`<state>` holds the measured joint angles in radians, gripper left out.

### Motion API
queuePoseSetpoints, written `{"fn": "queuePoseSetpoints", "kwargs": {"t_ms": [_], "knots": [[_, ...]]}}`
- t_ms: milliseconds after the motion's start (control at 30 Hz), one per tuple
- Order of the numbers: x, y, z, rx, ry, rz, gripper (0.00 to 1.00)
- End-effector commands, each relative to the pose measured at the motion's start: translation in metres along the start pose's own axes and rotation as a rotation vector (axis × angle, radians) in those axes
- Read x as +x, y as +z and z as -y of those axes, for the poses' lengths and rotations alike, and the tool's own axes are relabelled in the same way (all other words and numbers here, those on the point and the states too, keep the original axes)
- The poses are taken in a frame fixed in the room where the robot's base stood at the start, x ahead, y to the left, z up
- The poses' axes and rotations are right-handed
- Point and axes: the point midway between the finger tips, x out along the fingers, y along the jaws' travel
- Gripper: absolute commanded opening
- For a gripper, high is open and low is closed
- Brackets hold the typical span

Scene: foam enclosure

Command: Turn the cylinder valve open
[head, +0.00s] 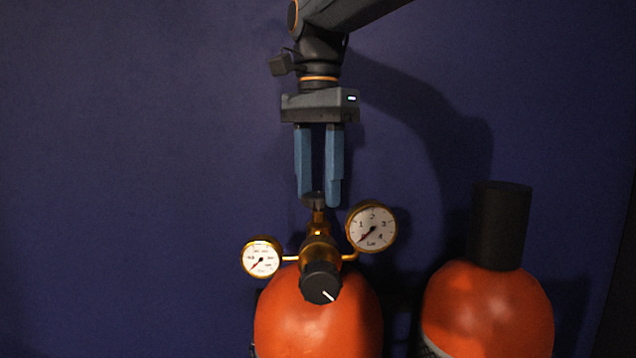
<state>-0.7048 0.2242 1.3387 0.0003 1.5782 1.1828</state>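The cylinder valve's small dark handwheel (315,201) sits on top of a brass valve and regulator body (317,247), above an orange-red cylinder (300,325). My gripper (319,200) points straight down from above, with its two blue fingers apart. The fingertips are at the height of the handwheel, one toward each side of it. I cannot tell whether they touch or squeeze it. A dark knob (321,283) with a white mark faces the camera below the valve.
A small gauge (261,257) sticks out left of the regulator and a larger gauge (372,227) sticks out right, close to the right finger. A second orange cylinder (488,310) with a black cap (499,225) stands at right. A dark blue wall (130,150) is behind.

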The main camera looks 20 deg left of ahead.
Motion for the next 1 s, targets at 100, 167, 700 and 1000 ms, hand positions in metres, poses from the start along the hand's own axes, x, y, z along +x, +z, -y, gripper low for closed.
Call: {"fn": "queuePoseSetpoints", "kwargs": {"t_ms": [100, 167, 700, 1000], "knots": [[-0.0003, 0.0000, 0.0001, -0.005, -0.001, 0.000, 0.19], [-0.0003, 0.0000, 0.0001, -0.012, -0.001, 0.000, 0.19], [-0.0007, 0.0000, -0.0004, -0.355, -0.001, 0.000, 0.19], [-0.0009, -0.0002, -0.0007, -0.641, -0.002, 0.000, 0.19]]}}
